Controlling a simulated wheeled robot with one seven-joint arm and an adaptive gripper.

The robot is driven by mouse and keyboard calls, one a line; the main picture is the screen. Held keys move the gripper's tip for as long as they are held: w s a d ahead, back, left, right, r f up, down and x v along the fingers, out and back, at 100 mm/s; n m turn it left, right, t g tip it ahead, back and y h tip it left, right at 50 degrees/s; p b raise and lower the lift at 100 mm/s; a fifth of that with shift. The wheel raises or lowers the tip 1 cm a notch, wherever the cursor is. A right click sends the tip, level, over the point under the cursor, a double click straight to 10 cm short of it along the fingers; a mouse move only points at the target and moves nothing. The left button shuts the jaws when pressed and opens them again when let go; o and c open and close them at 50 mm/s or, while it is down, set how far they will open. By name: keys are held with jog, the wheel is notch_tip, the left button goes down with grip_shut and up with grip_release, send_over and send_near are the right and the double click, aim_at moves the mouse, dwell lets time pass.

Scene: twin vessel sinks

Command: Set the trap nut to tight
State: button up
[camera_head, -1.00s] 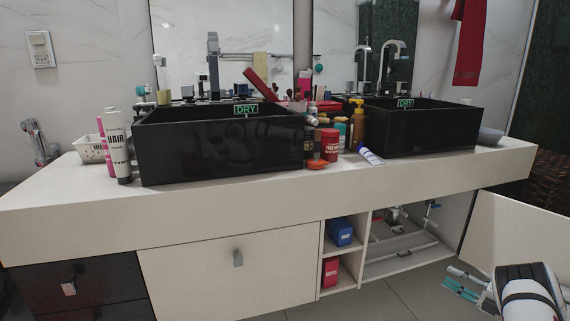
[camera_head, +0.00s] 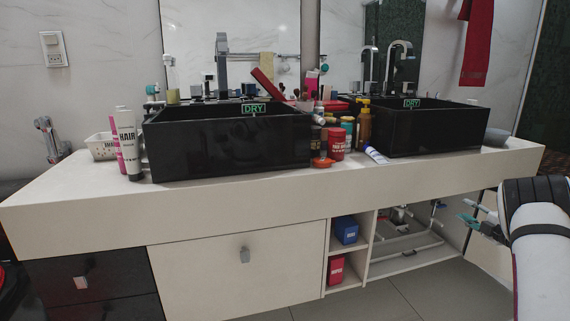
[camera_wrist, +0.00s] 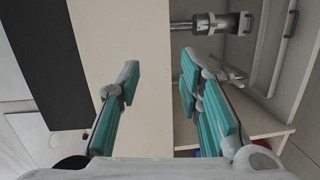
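The open cabinet (camera_head: 408,262) under the right sink holds drain plumbing (camera_head: 402,214). In the wrist view a chrome pipe with collars (camera_wrist: 205,23) lies across the top, ending in a wider dark-and-metal piece (camera_wrist: 243,23). I cannot tell which collar is the trap nut or whether it is tight. My gripper (camera_wrist: 160,88) has its teal-padded fingers apart, with nothing between them. The pipe is beyond the fingertips, toward the right finger. In the head view my gripper (camera_head: 474,222) is at the right side of the cabinet opening, apart from the plumbing.
A pale cabinet panel (camera_wrist: 130,30) stands in front of the left finger. White pipes (camera_wrist: 285,40) run inside the cabinet. Shelves beside it hold a blue box (camera_head: 346,230) and a red box (camera_head: 335,269). The floor (camera_head: 395,302) in front is clear.

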notch_tip(320, 180, up, 14)
jog(key=a+m+g+h, duration=0.2)
jog(key=m+h, duration=0.4)
jog(key=m, duration=0.1)
jog(key=s+a+r+m+g+h, duration=0.1)
jog(key=s+a+r+m+g, duration=0.5)
jog(key=s+a, duration=0.45)
jog(key=s+a+f+m+g+y, duration=0.25)
jog(key=s+a+m+g, duration=0.2)
jog(key=s+a, duration=1.75)
jog(key=s+a+f+g+y, duration=0.25)
jog(key=s+a, duration=0.25)
jog(key=s, duration=0.7)
jog(key=s+a+f+g+y, duration=0.1)
jog(key=s+a+f+g, duration=0.3)
jog(key=s, duration=0.8)
notch_tip(320, 180, up, 41)
jog(key=w+t+p, duration=0.1)
jog(key=t+p, duration=0.5)
jog(key=p, duration=3.1)
jog(key=shift+a+p, duration=0.4)
jog(key=shift+a, duration=0.05)
